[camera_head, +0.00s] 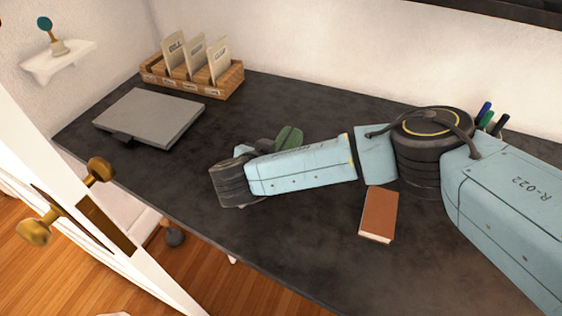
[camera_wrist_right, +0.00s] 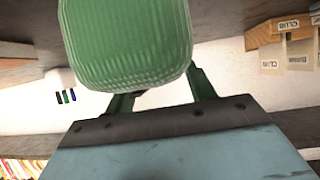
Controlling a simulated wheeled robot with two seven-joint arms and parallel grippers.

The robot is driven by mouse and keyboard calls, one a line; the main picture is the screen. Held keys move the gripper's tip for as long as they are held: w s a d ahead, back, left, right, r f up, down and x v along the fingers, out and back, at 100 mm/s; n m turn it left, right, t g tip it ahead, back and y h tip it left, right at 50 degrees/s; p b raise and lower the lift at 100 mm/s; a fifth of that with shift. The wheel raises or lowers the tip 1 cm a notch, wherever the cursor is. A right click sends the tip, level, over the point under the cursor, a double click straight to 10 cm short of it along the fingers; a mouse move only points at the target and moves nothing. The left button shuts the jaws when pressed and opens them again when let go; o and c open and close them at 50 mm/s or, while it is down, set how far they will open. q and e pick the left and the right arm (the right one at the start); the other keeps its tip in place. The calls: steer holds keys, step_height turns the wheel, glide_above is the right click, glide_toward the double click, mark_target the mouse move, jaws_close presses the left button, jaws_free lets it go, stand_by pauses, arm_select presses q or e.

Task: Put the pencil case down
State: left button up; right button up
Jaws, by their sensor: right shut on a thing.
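The pencil case is green and ribbed. In the head view a small part of it (camera_head: 290,137) shows behind my right forearm, over the middle of the dark desk (camera_head: 300,245). In the right wrist view the pencil case (camera_wrist_right: 128,40) fills the top centre, with the two dark green fingers of my right gripper (camera_wrist_right: 160,92) reaching to it. The right gripper is shut on the pencil case. My forearm hides most of the gripper in the head view. I cannot tell whether the pencil case touches the desk. My left gripper is in neither view.
A grey flat box-like thing (camera_head: 150,115) lies at the desk's left. A wooden card holder (camera_head: 195,85) stands behind it against the wall. A brown book (camera_head: 379,214) lies below my forearm. Pens (camera_head: 484,113) stand at the right. A door with a brass handle (camera_head: 100,169) is at the left.

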step_height(320, 180, down, 4)
steer(key=shift+f, duration=0.1)
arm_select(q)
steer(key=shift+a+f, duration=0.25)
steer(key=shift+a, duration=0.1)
arm_select(e)
steer(key=shift+f+b, duration=0.1)
steer(key=shift+b, duration=0.3)
steer(key=o, duration=1.4)
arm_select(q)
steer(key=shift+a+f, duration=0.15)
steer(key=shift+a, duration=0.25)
arm_select(e)
steer(key=shift+r, duration=0.25)
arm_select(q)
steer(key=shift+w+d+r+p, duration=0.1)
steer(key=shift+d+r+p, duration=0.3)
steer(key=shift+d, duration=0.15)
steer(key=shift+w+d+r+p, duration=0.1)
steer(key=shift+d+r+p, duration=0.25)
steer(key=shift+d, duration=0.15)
arm_select(e)
steer(key=v, duration=1.2)
